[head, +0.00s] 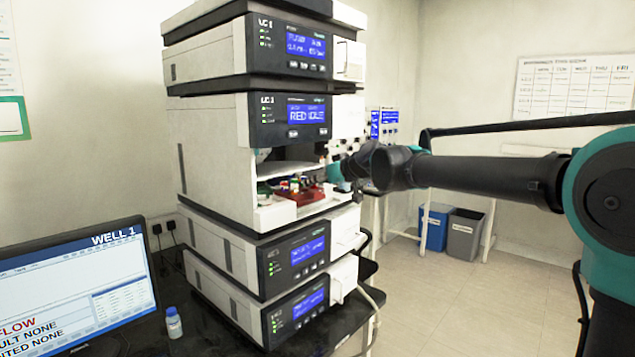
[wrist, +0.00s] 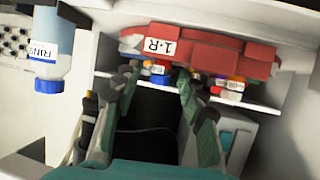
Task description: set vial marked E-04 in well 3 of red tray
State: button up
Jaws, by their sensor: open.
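The red tray (head: 299,195) sits inside the open bay of the instrument stack. The wrist view shows its red body (wrist: 205,52) with a label that looks like "1-R". My gripper (wrist: 157,76) is open, with nothing visibly held. In the head view, my gripper (head: 336,172) is at the bay's right side, partly hidden.
The bay has pale shelf edges (wrist: 265,106) and side walls close around my fingers. A rinse bottle with a blue cap (wrist: 48,60) is at the wrist view's left. A monitor (head: 75,290) and small blue-capped bottle (head: 173,322) stand left of the stack.

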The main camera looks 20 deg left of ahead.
jog(key=shift+d, duration=0.1)
jog(key=v, duration=1.1)
jog(key=s+d+f+m+g+h, duration=0.1)
jog(key=s+d+f+m+h, duration=0.15)
jog(key=d+f, duration=0.9)
jog(key=s+d+f+m+h, duration=0.2)
jog(key=d+f+h, duration=0.1)
jog(key=d+f, duration=0.85)
jog(key=s+d+f+m+g+h, duration=0.1)
jog(key=s+d+f+m+h, duration=0.1)
jog(key=s+d+f, duration=0.6)
jog(key=s+d+f+m+g+h, duration=0.1)
jog(key=s+d+f+m+h, duration=0.2)
jog(key=s+d+f, duration=0.6)
notch_tip(320, 180, down, 5)
jog(key=shift+s+d+r+m+h, duration=0.2)
jog(key=shift+d+m+h, duration=0.15)
jog(key=shift+d+m, duration=0.5)
